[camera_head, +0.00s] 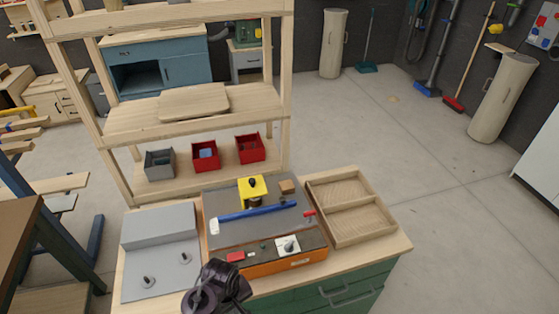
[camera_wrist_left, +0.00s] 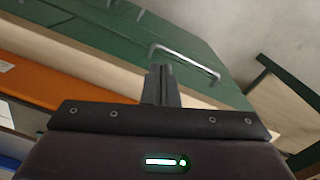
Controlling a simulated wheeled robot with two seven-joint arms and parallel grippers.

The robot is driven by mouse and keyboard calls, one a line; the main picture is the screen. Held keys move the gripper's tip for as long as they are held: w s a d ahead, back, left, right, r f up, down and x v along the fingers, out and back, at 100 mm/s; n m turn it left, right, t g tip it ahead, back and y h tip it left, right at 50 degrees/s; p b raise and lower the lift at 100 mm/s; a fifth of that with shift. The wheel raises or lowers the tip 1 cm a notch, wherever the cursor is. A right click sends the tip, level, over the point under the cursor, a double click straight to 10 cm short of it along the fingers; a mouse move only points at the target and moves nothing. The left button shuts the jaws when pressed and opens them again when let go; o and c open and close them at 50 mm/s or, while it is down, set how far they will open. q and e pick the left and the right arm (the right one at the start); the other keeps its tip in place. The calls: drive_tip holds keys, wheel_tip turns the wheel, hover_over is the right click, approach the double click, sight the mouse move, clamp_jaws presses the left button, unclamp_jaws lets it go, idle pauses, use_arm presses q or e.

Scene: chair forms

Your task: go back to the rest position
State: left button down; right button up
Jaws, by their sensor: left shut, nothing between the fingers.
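My left gripper (camera_wrist_left: 161,84) shows in the left wrist view with its fingers together and nothing between them. Behind it are the green drawer front and a metal handle (camera_wrist_left: 185,60) of the workbench. In the head view my left arm (camera_head: 216,290) is at the bottom, in front of the bench's front edge, and the fingertips are hard to make out there. My right gripper is in neither view.
The workbench (camera_head: 400,243) carries a grey fixture (camera_head: 160,255), an orange-fronted station (camera_head: 275,264) with a blue bar (camera_head: 257,210) and yellow block (camera_head: 251,188), and a wooden tray (camera_head: 372,229). A wooden shelf (camera_head: 120,125) with small bins stands behind. Open floor lies right.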

use_arm(q)
drive_tip(key=s+a+f+m+b, duration=0.2)
drive_tip(key=s+f, duration=0.2)
drive_tip(key=f, duration=0.6)
drive_tip(key=s+a+f+m+b, duration=0.1)
drive_tip(key=s+f+b, duration=0.25)
drive_tip(key=f, duration=0.55)
drive_tip(key=s+a+f+m+b, duration=0.2)
drive_tip(key=s+f, duration=0.3)
drive_tip(key=f, duration=0.5)
drive_tip(key=s+a+f+m+b, duration=0.2)
drive_tip(key=s+a+f, duration=0.1)
drive_tip(key=s+f, duration=0.3)
drive_tip(key=s+a+f+m+t+b, duration=0.1)
drive_tip(key=s+a+f+m+b, duration=0.1)
drive_tip(key=s+f, duration=0.5)
drive_tip(key=s+a+m, duration=0.1)
drive_tip(key=s, duration=0.3)
drive_tip(key=shift+s, duration=0.15)
